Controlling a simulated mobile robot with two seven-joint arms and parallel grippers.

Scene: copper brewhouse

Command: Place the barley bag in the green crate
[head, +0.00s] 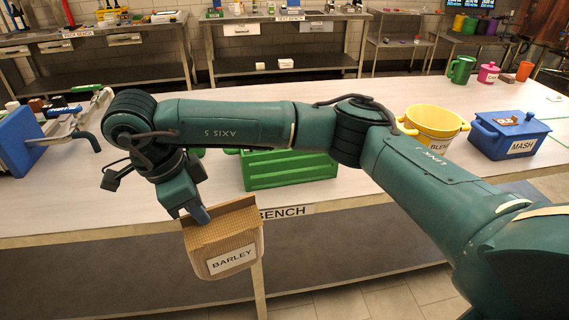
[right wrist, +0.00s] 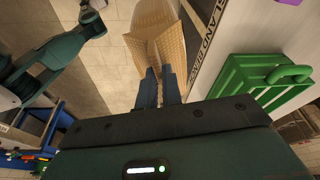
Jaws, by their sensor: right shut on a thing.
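The barley bag (head: 225,243) is a tan bag with a white BARLEY label, held slightly tilted in front of the bench's near edge. My right gripper (head: 197,215) is shut on its top edge. In the right wrist view, the fingers (right wrist: 160,86) grip the near edge of the bag (right wrist: 155,42), with floor behind it. The green crate (head: 290,172) stands on the bench near its front edge, right of and behind the bag; my right arm hides its upper part. It also shows in the right wrist view (right wrist: 245,82), apart from the bag. My left gripper is not seen.
On the white bench (head: 350,205), a yellow BLEND tub (head: 434,125) and a blue MASH box (head: 508,136) stand to the right. A blue bin (head: 28,135) and metal fixture (head: 75,128) are at the left. Green and pink mugs stand at the far right.

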